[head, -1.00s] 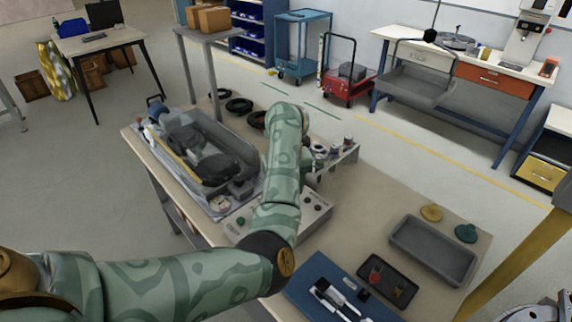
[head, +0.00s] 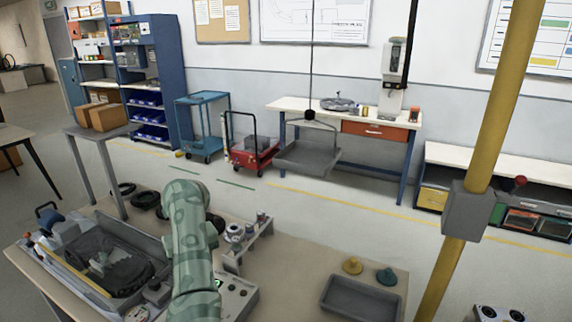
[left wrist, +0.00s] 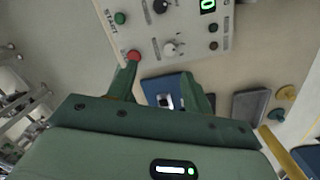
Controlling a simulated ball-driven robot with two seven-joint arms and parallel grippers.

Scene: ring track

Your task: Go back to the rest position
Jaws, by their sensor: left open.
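My left arm rises over the workbench (head: 290,262) in the head view, with its gripper hidden behind the forearm. In the left wrist view the left gripper (left wrist: 160,84) is open, with nothing between its two green fingers. One finger overlaps the edge of the control panel (left wrist: 185,22) near its red button (left wrist: 134,56); I cannot tell if they touch. The panel also has a green button, knobs and a lit green display. My right gripper is in neither view.
A grey bin with dark parts (head: 60,232) stands left of my arm. A small rack with spools (head: 250,243) stands right of it. A grey tray (head: 360,300) and two round knobs, yellow (head: 352,265) and teal (head: 386,276), lie right. A yellow post (head: 500,130) rises at right.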

